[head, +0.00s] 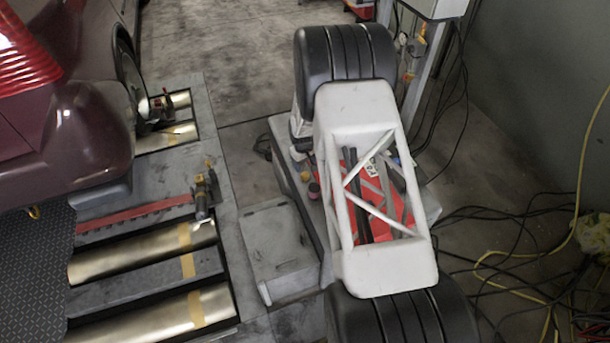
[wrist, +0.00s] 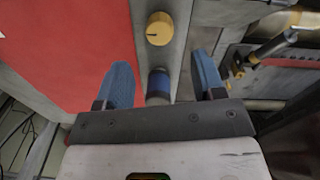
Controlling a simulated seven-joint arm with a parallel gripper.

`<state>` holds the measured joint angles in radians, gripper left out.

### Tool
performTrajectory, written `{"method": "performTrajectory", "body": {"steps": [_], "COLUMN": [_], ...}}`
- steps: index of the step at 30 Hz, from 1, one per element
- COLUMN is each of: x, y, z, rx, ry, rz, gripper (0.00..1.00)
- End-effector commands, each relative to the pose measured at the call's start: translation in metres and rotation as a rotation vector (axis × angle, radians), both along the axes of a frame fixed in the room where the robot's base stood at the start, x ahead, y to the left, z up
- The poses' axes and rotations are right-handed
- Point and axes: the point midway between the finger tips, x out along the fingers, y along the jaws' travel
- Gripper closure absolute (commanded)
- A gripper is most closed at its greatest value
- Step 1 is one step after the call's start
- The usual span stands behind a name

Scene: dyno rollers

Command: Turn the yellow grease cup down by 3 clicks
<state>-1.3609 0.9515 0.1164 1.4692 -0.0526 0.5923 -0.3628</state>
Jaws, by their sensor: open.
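The yellow grease cup (wrist: 159,28) is a round knob with a dark mark on its face, on a grey strip at the top of the wrist view. A small yellow cap on the cart's left edge in the head view (head: 304,176) looks like the same cup. My gripper (wrist: 163,64) is open, its two blue fingers wide apart. A blue cup (wrist: 159,82) stands between the fingers, with clear gaps on both sides. The yellow cup is beyond the fingertips in the picture, untouched.
A red cup (head: 314,190) sits close to the yellow one in the head view. A red surface (wrist: 62,50) lies left of the strip. A roller bed (head: 160,180) with a bracket (head: 205,190) stands to the left. Cables (head: 500,255) lie on the floor at right.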

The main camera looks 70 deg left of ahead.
Motion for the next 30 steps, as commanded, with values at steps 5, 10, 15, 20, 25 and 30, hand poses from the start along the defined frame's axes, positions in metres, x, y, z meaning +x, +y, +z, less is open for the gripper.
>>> {"method": "performTrajectory", "body": {"steps": [5, 10, 15, 20, 25, 30], "x": [0.0, 0.001, 0.001, 0.002, 0.002, 0.003], "y": [0.0, 0.0, 0.0, 0.0, 0.0, 0.0], "z": [-0.005, -0.017, -0.033, -0.051, -0.065, -0.074], "rx": [-0.001, -0.002, -0.001, -0.001, -0.001, 0.0], "ry": [0.0, 0.001, 0.0, 0.0, 0.0, 0.0], "rz": [0.0, 0.0, 0.0, 0.0, 0.0, 0.0], "gripper": [0.37, 0.37, 0.37, 0.37, 0.37, 0.37]}}
